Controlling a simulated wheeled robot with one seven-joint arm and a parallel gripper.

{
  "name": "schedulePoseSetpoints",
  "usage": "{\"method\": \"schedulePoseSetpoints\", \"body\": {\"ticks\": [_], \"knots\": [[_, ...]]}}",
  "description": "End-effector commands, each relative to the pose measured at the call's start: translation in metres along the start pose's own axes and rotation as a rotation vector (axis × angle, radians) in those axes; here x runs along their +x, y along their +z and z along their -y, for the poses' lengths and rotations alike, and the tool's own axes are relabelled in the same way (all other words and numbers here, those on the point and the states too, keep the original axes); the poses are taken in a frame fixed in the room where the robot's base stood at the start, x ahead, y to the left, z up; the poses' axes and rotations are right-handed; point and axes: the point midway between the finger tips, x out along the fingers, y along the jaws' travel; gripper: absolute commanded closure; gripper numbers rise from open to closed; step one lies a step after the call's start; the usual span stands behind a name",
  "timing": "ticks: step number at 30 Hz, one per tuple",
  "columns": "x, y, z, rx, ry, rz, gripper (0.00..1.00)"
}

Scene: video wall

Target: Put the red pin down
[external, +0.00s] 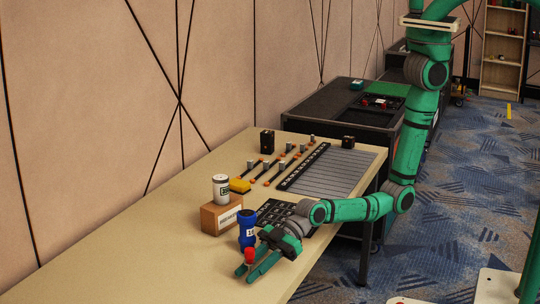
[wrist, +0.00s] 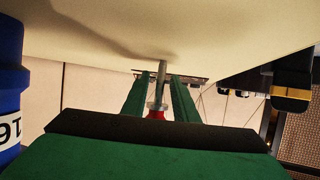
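The red pin shows its red head (external: 249,255) at my gripper's fingers in the external view, near the table's front. In the wrist view its thin grey shaft (wrist: 161,80) stands between the two green fingers, with a little of the red head (wrist: 155,114) below. My gripper (external: 251,270) lies low over the table (external: 150,262), and its fingers (wrist: 158,90) appear closed on the pin's collar. The pin looks upright, head up. Its shaft end is close to the tabletop and its shadow; I cannot tell whether it touches.
A blue bottle (external: 246,229) stands just behind my gripper; it also shows in the wrist view (wrist: 10,85). A cardboard box (external: 220,214) carries a white can (external: 221,188). The table's near left is clear.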

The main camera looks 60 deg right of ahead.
Motion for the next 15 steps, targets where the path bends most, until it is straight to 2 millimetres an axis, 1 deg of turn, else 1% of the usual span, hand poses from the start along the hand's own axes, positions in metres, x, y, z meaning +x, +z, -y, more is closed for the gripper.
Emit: {"method": "schedulePoseSetpoints", "body": {"ticks": [8,11,14,15], "knots": [[0.0,-0.001,0.0,0.0,0.0,-0.001,0.72],[-0.002,-0.004,0.0,0.0,0.0,-0.002,0.72],[-0.012,-0.003,0.0,0.001,0.001,-0.001,0.72],[-0.018,-0.002,-0.001,0.001,0.001,-0.001,0.72]]}}
